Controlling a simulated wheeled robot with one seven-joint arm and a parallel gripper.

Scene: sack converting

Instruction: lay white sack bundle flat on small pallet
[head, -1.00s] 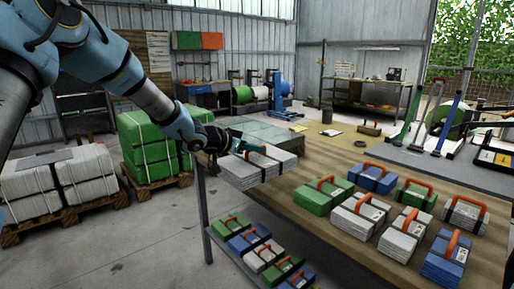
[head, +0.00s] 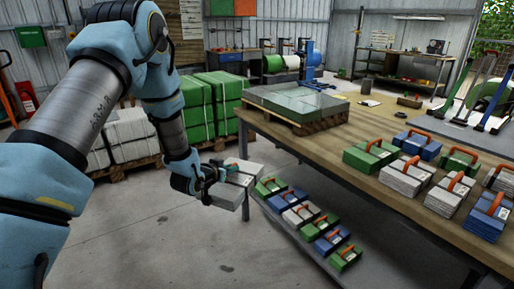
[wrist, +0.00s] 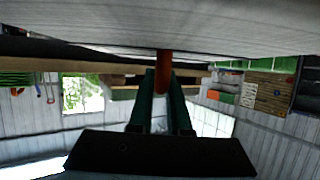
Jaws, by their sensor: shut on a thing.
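My gripper (head: 214,173) is shut on the orange handle (wrist: 163,72) of a white sack bundle (head: 243,178). In the head view the bundle hangs in the air at the left side of the table, a little tilted, below the tabletop level. In the wrist view the bundle (wrist: 170,22) fills the top, with the handle between the green fingers (wrist: 162,95). A small wooden pallet (head: 318,126) lies on the table's far left end. A flat grey-green stack (head: 290,103) covers most of its top.
The table (head: 330,150) carries several green, white and blue bundles on its right part. A lower shelf (head: 310,262) holds more bundles close to the held one. Large sack stacks (head: 212,100) stand on floor pallets behind. Floor at the front left is clear.

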